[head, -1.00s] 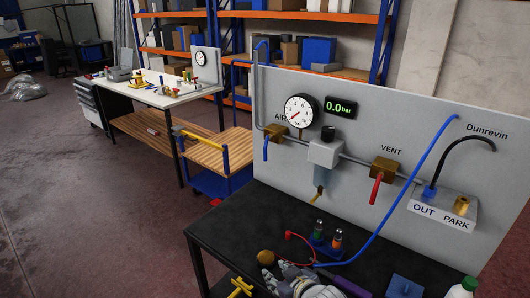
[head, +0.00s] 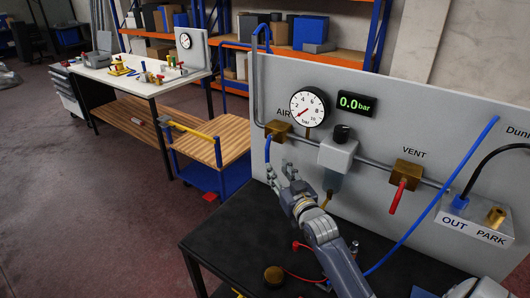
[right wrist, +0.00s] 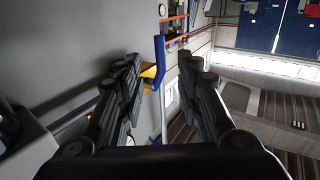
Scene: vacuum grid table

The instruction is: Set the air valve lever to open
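The air valve is a brass block (head: 279,130) on the grey panel, below the "AIR" label. Its blue lever (head: 267,149) hangs down, across the horizontal pipe. My right gripper (head: 282,171) is open and empty, just below the lever in the head view. In the right wrist view the blue lever (right wrist: 160,62) and the brass block (right wrist: 149,75) lie ahead, seen between the two spread fingers (right wrist: 160,85). I see no contact with the lever. My left gripper is not in view.
The dial gauge (head: 308,105) and digital display (head: 357,103) read zero. A grey filter unit (head: 337,155) and the red vent lever (head: 397,197) are right of the air valve. A blue hose (head: 432,205) crosses the panel. A wooden-topped cart (head: 207,147) stands left.

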